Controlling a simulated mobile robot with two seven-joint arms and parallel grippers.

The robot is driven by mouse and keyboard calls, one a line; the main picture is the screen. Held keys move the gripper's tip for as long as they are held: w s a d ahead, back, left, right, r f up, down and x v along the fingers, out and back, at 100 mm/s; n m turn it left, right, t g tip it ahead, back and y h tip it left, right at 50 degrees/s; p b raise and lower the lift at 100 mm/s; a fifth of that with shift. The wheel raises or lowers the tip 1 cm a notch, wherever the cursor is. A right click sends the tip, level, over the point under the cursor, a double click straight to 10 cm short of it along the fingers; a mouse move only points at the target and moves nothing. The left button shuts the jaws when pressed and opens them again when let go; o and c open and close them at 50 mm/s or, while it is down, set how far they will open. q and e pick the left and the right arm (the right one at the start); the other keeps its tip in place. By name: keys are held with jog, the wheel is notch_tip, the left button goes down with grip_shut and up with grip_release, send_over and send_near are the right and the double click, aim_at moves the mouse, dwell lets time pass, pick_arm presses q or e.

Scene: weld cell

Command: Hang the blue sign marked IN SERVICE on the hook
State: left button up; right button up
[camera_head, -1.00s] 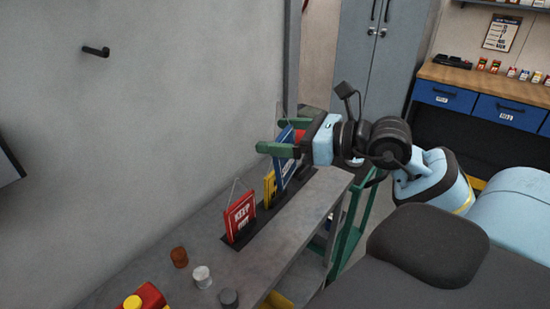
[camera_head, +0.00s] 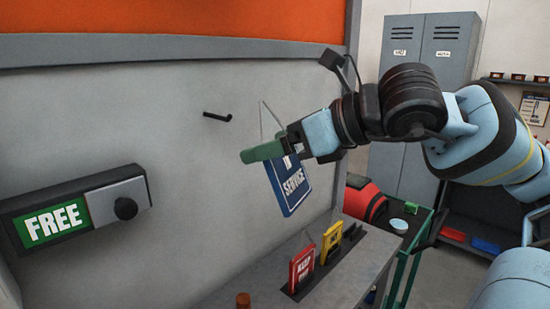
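The blue sign (camera_head: 291,186) marked IN SERVICE hangs tilted at my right gripper (camera_head: 262,152), raised above the shelf. Its string loop (camera_head: 268,118) stands up above the green fingers. The fingers appear closed over the sign's upper edge, though only the near finger shows clearly. The black hook (camera_head: 217,117) sticks out of the grey wall, to the left of the sign and a little above the fingers. The sign and its string are apart from the hook in this view. My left gripper is not in view.
A red KEEP OUT sign (camera_head: 301,269) and a yellow sign (camera_head: 332,242) stand in a dark rack on the shelf (camera_head: 366,262). A FREE indicator box (camera_head: 78,211) with a black knob juts from the wall at left. The wall around the hook is clear.

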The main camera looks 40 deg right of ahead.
jog(key=shift+a+r, duration=0.2)
jog(key=shift+a, duration=0.2)
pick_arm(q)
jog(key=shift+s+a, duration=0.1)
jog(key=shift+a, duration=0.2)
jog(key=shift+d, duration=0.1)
pick_arm(e)
jog(key=shift+d, duration=0.15)
jog(key=shift+w, duration=0.2)
pick_arm(q)
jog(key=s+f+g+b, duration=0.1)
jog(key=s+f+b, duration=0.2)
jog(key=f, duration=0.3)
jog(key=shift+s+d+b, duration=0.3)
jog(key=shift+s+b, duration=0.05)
jog(key=shift+b, duration=0.5)
pick_arm(e)
jog(key=w+f, duration=0.3)
jog(key=w, duration=0.6)
jog(key=shift+w+a, duration=0.2)
jog(key=shift+a, duration=0.25)
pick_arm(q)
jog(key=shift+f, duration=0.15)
pick_arm(e)
jog(key=shift+f, duration=0.15)
